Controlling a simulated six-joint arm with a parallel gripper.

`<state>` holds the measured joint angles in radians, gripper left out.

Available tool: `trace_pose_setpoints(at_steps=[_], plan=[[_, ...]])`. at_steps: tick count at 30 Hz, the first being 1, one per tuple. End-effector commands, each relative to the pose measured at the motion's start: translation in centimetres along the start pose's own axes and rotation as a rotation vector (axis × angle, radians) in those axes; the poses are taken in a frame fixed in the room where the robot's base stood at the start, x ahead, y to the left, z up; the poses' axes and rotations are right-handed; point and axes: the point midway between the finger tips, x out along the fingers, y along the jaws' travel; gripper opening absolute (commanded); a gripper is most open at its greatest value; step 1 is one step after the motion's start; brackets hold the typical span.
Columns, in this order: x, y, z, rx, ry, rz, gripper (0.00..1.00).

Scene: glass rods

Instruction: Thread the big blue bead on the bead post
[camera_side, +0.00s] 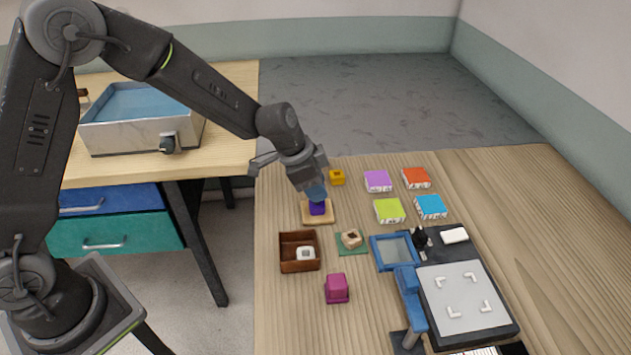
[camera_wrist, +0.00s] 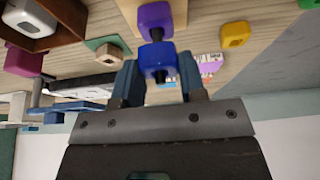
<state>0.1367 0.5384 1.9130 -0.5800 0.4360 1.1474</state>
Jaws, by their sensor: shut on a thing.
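My gripper (camera_wrist: 158,80) is shut on the big blue bead (camera_wrist: 157,58), which sits between its blue fingers in the wrist view. In the side view my gripper (camera_side: 316,187) points down right over the bead post's stand, and its fingers mostly hide the blue bead. A purple bead (camera_side: 317,209) sits low on the post, above the square wooden base (camera_side: 307,219); the purple bead also shows in the wrist view (camera_wrist: 155,16). A dark piece of the post (camera_wrist: 157,34) shows between the two beads. I cannot tell whether the post's tip is inside the blue bead.
A brown open box (camera_side: 284,256) holding a white bead (camera_side: 306,254), a wooden bead on a green mat (camera_side: 351,239) and a magenta bead (camera_side: 336,288) stand nearer the front. A yellow bead (camera_side: 337,177) is behind. Coloured blocks and a blue-framed magnifier (camera_side: 395,251) are right.

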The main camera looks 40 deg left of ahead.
Motion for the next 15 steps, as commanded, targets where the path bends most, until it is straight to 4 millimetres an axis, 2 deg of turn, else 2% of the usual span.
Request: trace_pose_setpoints(at_steps=[5,6,15], plan=[[0.00,0.00,0.00,0.000,0.000,0.000,0.15],[0.00,0.00,0.00,0.000,0.000,0.000,0.41],[-0.01,0.00,0.00,0.000,0.000,0.000,0.68]])
